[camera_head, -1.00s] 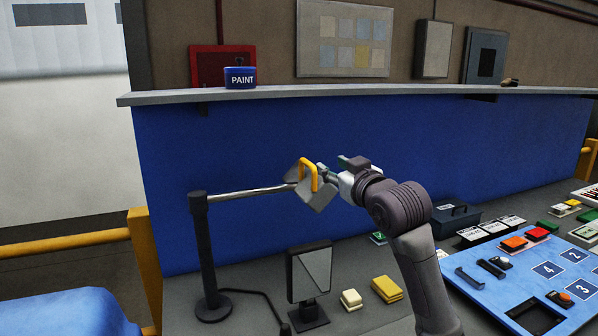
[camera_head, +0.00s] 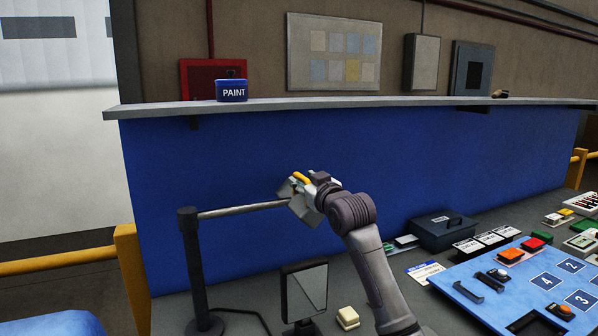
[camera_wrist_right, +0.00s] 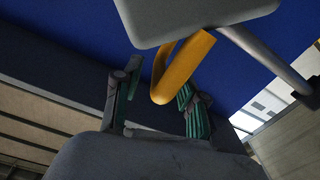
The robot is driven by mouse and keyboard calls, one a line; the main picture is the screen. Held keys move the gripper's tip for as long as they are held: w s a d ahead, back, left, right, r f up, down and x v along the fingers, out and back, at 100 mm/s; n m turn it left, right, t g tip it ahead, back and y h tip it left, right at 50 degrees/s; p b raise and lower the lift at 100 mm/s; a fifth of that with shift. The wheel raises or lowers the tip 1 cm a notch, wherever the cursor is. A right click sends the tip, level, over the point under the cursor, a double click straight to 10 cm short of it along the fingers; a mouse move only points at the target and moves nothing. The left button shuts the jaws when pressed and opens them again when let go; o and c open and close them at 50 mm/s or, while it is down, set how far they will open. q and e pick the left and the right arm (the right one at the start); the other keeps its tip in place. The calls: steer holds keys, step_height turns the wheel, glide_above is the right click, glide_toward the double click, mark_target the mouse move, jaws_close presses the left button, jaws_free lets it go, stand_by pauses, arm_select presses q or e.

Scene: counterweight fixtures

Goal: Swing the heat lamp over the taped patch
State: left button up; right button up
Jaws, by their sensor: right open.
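The heat lamp has a dark post (camera_head: 193,262) on a round base and a pale horizontal arm (camera_head: 240,209). Its grey boxy head (camera_head: 307,211) carries a yellow handle (camera_head: 301,178). My right gripper (camera_head: 312,183) is at the head and partly covers the handle. In the right wrist view, the open gripper (camera_wrist_right: 158,98) has green-padded fingers apart, with the yellow handle (camera_wrist_right: 182,66) reaching between them in the picture. Contact cannot be told. The grey head (camera_wrist_right: 190,15) shows above. I cannot make out the taped patch. My left gripper is out of view.
A tilted dark-framed panel (camera_head: 305,290) stands on the bench below the lamp, with a cream block (camera_head: 347,318) beside it. A blue numbered board (camera_head: 480,292) and a dark box (camera_head: 442,231) are at right. A blue wall (camera_head: 230,160) with a shelf (camera_head: 350,101) stands behind.

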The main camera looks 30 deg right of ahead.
mark_target(299, 174)
steer(key=shift+w+d+p, duration=0.1)
steer(key=shift+w+p, duration=0.3)
steer(key=shift+w, duration=1.25)
steer(key=shift+r, duration=0.1)
jaws_close()
